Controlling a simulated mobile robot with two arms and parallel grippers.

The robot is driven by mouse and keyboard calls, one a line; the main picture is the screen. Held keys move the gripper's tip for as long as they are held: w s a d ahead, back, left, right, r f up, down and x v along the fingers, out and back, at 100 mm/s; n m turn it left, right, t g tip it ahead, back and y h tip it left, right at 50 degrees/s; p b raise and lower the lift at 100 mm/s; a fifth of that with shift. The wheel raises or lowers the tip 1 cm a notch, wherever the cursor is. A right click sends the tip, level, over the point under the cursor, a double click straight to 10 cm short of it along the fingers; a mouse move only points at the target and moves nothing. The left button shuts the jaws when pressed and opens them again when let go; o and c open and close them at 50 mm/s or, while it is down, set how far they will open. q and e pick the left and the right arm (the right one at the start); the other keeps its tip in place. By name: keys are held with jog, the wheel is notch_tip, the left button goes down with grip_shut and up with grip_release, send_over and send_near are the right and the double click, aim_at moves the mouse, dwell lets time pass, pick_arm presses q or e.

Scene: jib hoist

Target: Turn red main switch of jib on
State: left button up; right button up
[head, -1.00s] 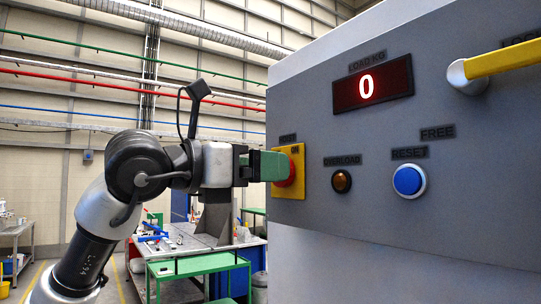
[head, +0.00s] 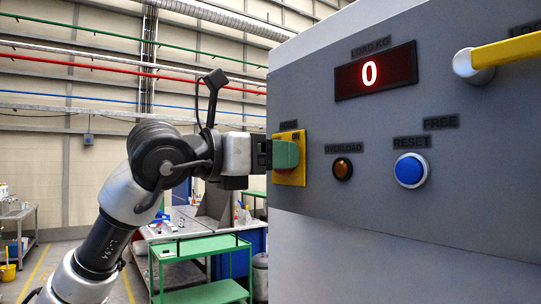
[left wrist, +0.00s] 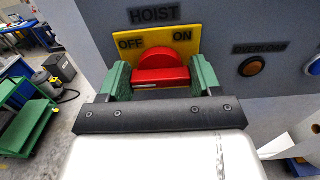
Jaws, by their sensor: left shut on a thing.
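The red main switch (left wrist: 158,60) sits on a yellow plate (left wrist: 190,38) marked OFF at left and ON at right, under the word HOIST in the left wrist view. My left gripper (left wrist: 160,80) has its green fingers on both sides of the switch's red handle and is shut on it. In the head view the left gripper (head: 285,155) is at the yellow plate (head: 290,178), and its green finger hides most of the switch. I cannot tell which mark the handle points to. My right gripper is not in view.
The grey panel also carries a load display (head: 375,72) reading 0, an amber overload lamp (head: 342,169), a blue reset button (head: 410,170) and a yellow handle (head: 505,54). A green cart (head: 200,250) stands on the floor behind my arm.

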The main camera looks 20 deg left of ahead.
pick_arm(q)
jog(key=shift+s+d+f+m+b, duration=0.1)
jog(key=shift+m+b, duration=0.4)
jog(key=shift+m, duration=4)
jog(key=shift+s+d+f+m+b, duration=0.1)
jog(key=shift+m+b, duration=0.4)
jog(key=shift+m, duration=4)
jog(key=o, duration=0.9)
jog(key=shift+a, duration=0.1)
